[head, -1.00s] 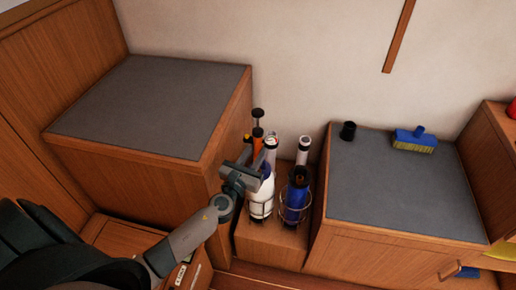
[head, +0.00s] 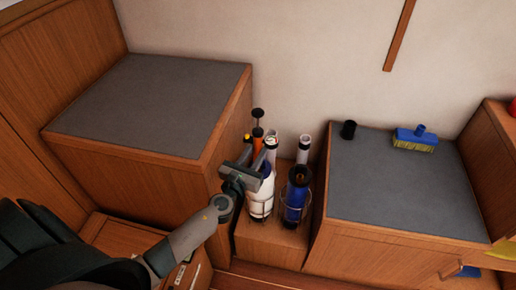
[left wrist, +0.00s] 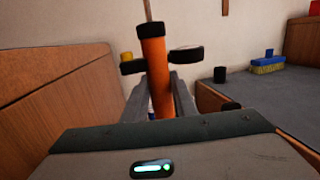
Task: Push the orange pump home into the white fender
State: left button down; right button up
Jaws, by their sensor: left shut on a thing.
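The orange pump (head: 258,134) stands upright above the white fender (head: 262,196), with its black handle on top. The fender is in a wire holder, and my left arm hides part of it. My left gripper (head: 256,156) is shut on the pump's orange body. In the left wrist view the orange pump (left wrist: 156,82) stands between my two grey fingers (left wrist: 158,98), with a thin rod rising from its black collar. The pump's lower end is hidden, so I cannot tell how deep it sits in the fender. My right gripper is not in view.
A blue fender (head: 295,200) in a wire holder stands right of the white one. White tubes (head: 304,148) stand behind. Grey-topped lockers (head: 150,105) flank them; the right one (head: 400,195) bears a black cup (head: 348,130) and a blue brush (head: 415,139).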

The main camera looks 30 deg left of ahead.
pick_arm(q)
jog(key=shift+f+b, duration=1.05)
dwell(0.4)
jog(key=c, duration=1.4)
grip_release()
jog(key=shift+o, duration=0.2)
jog(key=shift+s, duration=0.1)
jog(key=s+f+b, duration=0.1)
jog(key=s+b, duration=0.3)
jog(key=s, duration=1.3)
jog(key=shift+d, duration=0.3)
jog(key=shift+f, duration=0.15)
